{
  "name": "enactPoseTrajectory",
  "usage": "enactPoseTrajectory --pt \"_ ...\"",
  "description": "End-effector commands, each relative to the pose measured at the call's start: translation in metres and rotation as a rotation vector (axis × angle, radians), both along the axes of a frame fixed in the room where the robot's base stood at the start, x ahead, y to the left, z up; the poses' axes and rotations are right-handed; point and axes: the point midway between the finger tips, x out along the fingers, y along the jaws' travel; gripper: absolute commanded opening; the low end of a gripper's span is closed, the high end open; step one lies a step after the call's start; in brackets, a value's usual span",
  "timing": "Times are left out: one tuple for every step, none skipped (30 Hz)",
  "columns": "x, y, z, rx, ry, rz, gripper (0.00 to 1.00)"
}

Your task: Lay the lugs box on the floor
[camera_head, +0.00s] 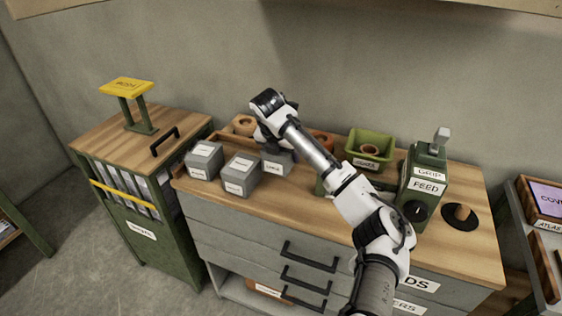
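Three small grey boxes with white labels stand at the left end of the wooden counter top (330,216): a left box (204,160), a middle box (240,174) and a right box (278,162). The labels are too small to read surely, so I cannot tell which is the lugs box. My gripper (268,142) is down at the right box, at its upper left side. My wrist hides the fingers, so I cannot tell whether they touch or hold it. The floor (90,270) shows at the lower left.
A green cabinet (140,228) with files and a yellow sign (127,86) stands left. A green bin (369,150), a green feed dispenser (424,178) and round brown items are on the counter. A shelf unit (540,240) stands right. Floor at lower left is clear.

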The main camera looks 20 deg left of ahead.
Motion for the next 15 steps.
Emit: enactPoseTrajectory --pt "0.000 0.000 -0.004 0.000 0.001 0.000 0.42" --pt "0.000 0.000 -0.007 0.000 0.001 0.000 0.42" --pt "-0.001 0.000 -0.012 0.001 0.001 0.000 0.42" --pt "-0.001 0.000 -0.017 0.000 0.002 -0.001 0.42" --pt "-0.001 0.000 -0.022 0.000 0.003 -0.001 0.42" --pt "0.000 0.000 -0.028 0.000 0.002 -0.001 0.42" --pt "-0.001 0.000 -0.032 0.000 0.002 -0.001 0.42" --pt "-0.001 0.000 -0.036 0.000 0.002 -0.001 0.42" --pt "0.000 0.000 -0.039 0.000 0.000 -0.001 0.42" --pt "0.000 0.000 -0.040 0.001 -0.001 -0.001 0.42" --pt "0.000 0.000 -0.040 0.001 -0.002 -0.001 0.42" --pt "0.000 0.000 -0.040 0.001 -0.002 -0.001 0.42" --pt "0.000 0.000 -0.040 0.001 -0.002 -0.001 0.42" --pt "0.000 0.000 -0.040 0.001 -0.002 -0.001 0.42" --pt "0.000 0.000 -0.040 0.001 -0.001 -0.001 0.42"
